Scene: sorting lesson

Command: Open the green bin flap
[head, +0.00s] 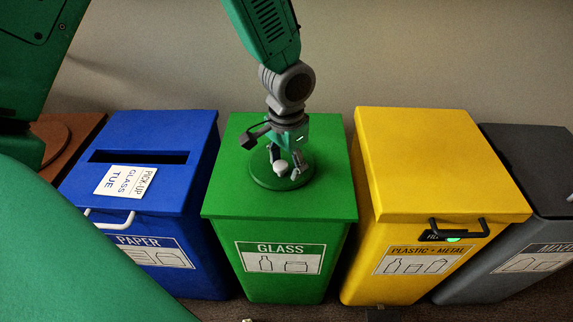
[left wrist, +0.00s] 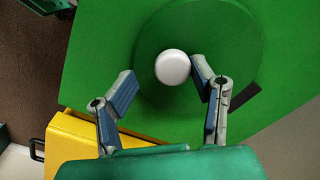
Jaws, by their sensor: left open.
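The green bin (head: 280,270), labelled GLASS, stands between the blue and yellow bins. A round green flap (head: 262,180) lies flat and closed on its lid, with a white knob (head: 281,168) on it. My left gripper (head: 287,163) comes down from above the flap, its fingers open. In the left wrist view the white knob (left wrist: 173,67) shows at the opening between the fingertips (left wrist: 163,78), closer to the right-hand finger. Contact with the knob cannot be told. A dark slot strip (left wrist: 244,97) shows beside the round flap (left wrist: 215,30). My right gripper is out of view.
The blue PAPER bin (head: 165,268), with a pick-up card (head: 126,182) on its lid, stands left. The yellow PLASTIC + METAL bin (head: 440,170) and a grey bin (head: 535,165) stand right. A brown surface (head: 75,130) is at far left, the wall behind.

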